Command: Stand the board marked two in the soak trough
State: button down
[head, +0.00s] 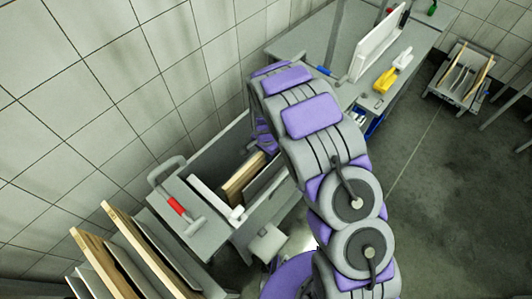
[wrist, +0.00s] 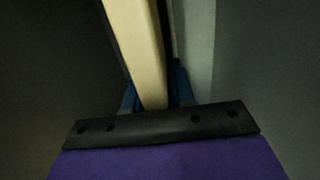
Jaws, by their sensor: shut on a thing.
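The grey trough (head: 276,212) stands beside the tiled wall, left of and below my arm. A wooden board (head: 243,177) stands on edge in it, with a white strip (head: 210,194) on its left and a grey panel on its right. In the wrist view, my gripper (wrist: 154,92) has its blue fingers on either side of a pale wooden board edge (wrist: 138,45) and is shut on it.
A red-handled tool (head: 182,210) lies on the grey ledge left of the trough. More wooden boards (head: 134,250) stand in a rack at the lower left. Behind my arm is a bench (head: 300,42) with a white upright panel (head: 378,45) and a yellow item (head: 385,80).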

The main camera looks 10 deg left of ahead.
jog(key=c, duration=1.3)
grip_release()
jog(key=shift+a, duration=0.25)
jog(key=o, duration=0.4)
jog(key=shift+d, duration=0.2)
jog(key=shift+r, duration=0.1)
